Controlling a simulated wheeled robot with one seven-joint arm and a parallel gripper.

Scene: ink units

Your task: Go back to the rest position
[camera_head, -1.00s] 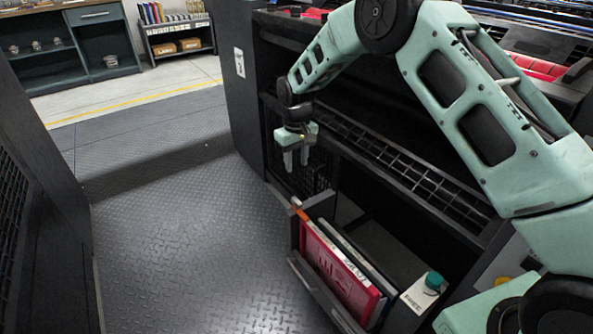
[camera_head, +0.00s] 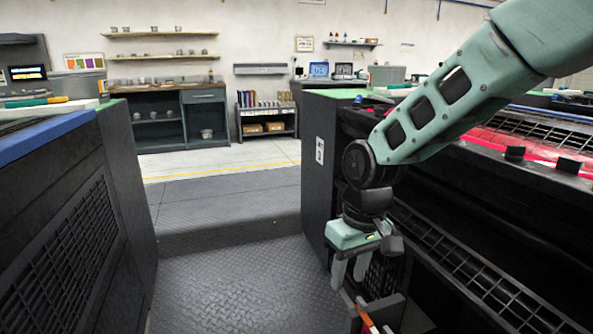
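My gripper (camera_head: 349,270) hangs from my green arm, right of the picture's middle, with its fingers pointing down. The two grey-green fingertips are apart with nothing visible between them. It is above and behind the open bin (camera_head: 392,303) at the bottom edge, in front of the dark machine's side. Only the top of that bin and an orange-red edge (camera_head: 367,318) in it show; the rest is cut off by the frame.
A dark machine (camera_head: 467,262) with red parts stands on the right, another (camera_head: 68,226) on the left. The diamond-plate aisle (camera_head: 240,290) between them is clear. A step (camera_head: 225,205), a workbench (camera_head: 170,115) and a book shelf (camera_head: 265,122) lie beyond.

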